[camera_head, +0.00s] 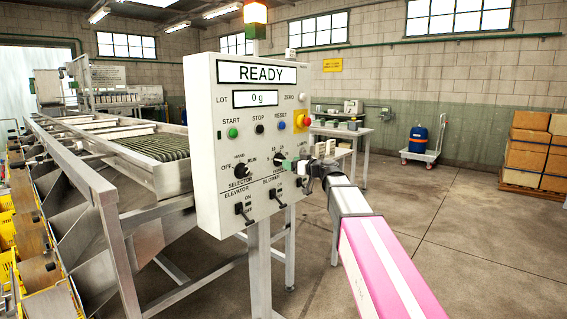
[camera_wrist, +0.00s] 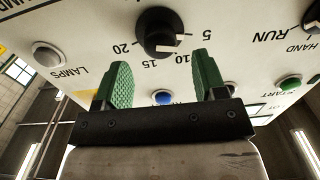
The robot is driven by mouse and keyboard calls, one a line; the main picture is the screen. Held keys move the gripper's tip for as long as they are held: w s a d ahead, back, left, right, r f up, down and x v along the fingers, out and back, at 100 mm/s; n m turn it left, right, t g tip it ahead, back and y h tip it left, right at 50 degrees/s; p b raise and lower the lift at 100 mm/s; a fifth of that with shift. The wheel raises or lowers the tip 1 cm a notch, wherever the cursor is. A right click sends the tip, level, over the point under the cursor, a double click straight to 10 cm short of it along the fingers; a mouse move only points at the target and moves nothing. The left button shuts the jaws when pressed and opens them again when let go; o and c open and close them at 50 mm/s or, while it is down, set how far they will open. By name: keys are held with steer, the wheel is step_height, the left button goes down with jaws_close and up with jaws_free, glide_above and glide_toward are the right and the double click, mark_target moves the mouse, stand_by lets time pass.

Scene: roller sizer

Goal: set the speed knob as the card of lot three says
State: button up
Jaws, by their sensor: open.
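The speed knob (camera_wrist: 158,32) is a round black knob on the white control panel (camera_head: 208,110), with numbers 5, 10, 15 and 20 around it. It appears upside down in the wrist view. A pale mark shows on the knob, but I cannot tell its exact setting. In the head view the knob (camera_head: 279,159) sits right of the selector, close to my gripper (camera_head: 291,166). My gripper (camera_wrist: 164,80) has two green fingers, open and empty, facing the panel with the knob roughly between and beyond their tips. No readable card of lot three shows.
A selector knob (camera_head: 241,170), push buttons, a red-yellow emergency stop (camera_head: 301,119) and the elevator and blower switches (camera_head: 243,213) crowd the panel. The roller sizer (camera_head: 130,149) stands left; open floor lies right.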

steer(key=shift+x, duration=2.55)
steer(key=c, duration=0.9)
